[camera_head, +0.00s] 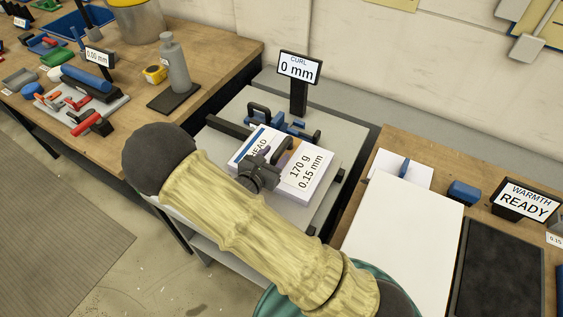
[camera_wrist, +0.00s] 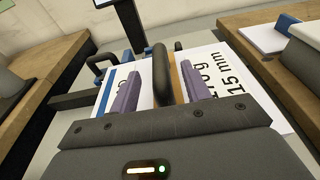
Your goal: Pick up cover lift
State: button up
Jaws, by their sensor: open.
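The cover lift appears to be the black upright handle (camera_wrist: 161,72) with a tan strip beside it, on the printed white sheets; it also shows in the head view (camera_head: 283,149). My gripper (camera_head: 268,160) is over the sheets. In the wrist view my gripper (camera_wrist: 160,88) is open, with one purple finger on each side of the handle. I see no clear contact between fingers and handle. The white stack (camera_head: 305,172) reads "170 g 0.15 mm" and lies on a grey stand. My gripper hides part of the stack and the handle's lower end.
A "CURL 0 mm" display (camera_head: 299,67) stands behind the stack. A blue fixture (camera_head: 289,127) and a second black handle (camera_head: 259,112) are near its back edge. The right bench holds a white board (camera_head: 405,215) and a "WARMTH READY" display (camera_head: 526,202). A tool-covered bench (camera_head: 215,70) is left.

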aim_at(279, 149)
jog(key=shift+b+x, duration=0.3)
jog(key=shift+x, duration=1.35)
jog(key=shift+f, duration=0.1)
jog(key=shift+s, duration=0.1)
jog(key=shift+c, duration=1.1)
grip_shut()
jog(key=shift+w, duration=0.2)
